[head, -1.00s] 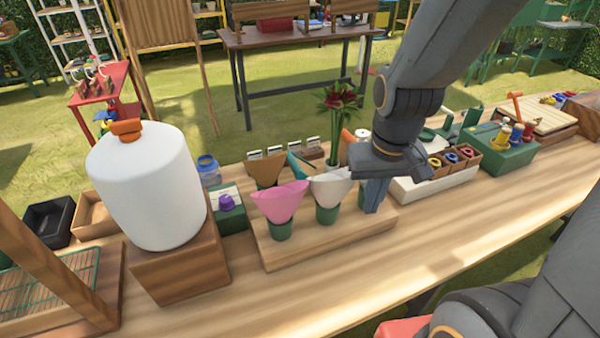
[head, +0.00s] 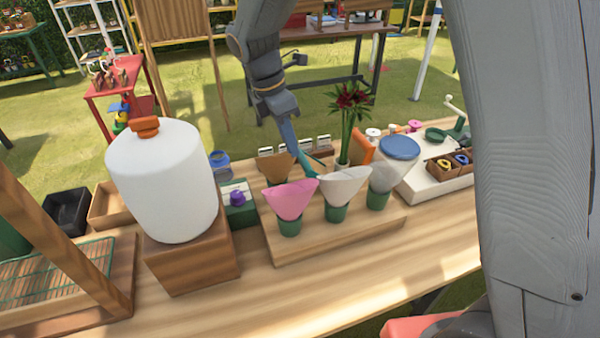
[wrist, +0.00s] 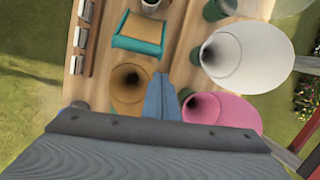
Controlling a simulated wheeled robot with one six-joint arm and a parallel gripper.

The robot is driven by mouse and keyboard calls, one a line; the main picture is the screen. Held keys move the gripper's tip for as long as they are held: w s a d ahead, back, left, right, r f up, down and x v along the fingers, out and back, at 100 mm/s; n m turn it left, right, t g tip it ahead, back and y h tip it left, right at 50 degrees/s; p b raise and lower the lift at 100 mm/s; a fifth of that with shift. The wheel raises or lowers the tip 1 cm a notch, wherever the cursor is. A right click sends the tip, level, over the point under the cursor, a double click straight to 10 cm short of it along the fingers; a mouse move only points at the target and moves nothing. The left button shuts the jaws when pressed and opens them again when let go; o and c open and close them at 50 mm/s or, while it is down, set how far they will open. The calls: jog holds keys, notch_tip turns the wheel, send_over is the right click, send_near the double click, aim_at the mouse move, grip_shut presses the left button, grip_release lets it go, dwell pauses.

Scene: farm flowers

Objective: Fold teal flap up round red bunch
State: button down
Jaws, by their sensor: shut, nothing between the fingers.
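The red bunch (head: 352,98), dark red flowers on tall green stems, stands upright in a small white pot (head: 342,171) behind the paper cones. The teal flap (head: 314,163) shows as a thin tilted piece left of the pot. In the wrist view a flat teal piece with a tan panel (wrist: 137,44) lies beyond my fingertips. An orange piece (head: 362,146) rises to the right of the stems. My gripper (head: 296,155) is shut and empty, pointing down close to the teal flap. Its fingers (wrist: 161,96) show between the brown and pink cones; contact cannot be told.
Brown (head: 276,168), pink (head: 290,201), white (head: 345,185) and clear (head: 388,176) cones stand close by in green cups on a wooden board (head: 330,236). A large white canister (head: 165,185) stands to the left. The front of the table is clear.

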aim_at(316, 169)
jog(key=shift+w+a+n, duration=0.1)
jog(key=shift+a+n, duration=0.15)
jog(key=shift+n, duration=0.05)
jog(key=p+x, duration=0.2)
jog(key=x, duration=0.8)
jog(key=shift+p, duration=0.35)
jog(key=shift+d, duration=0.1)
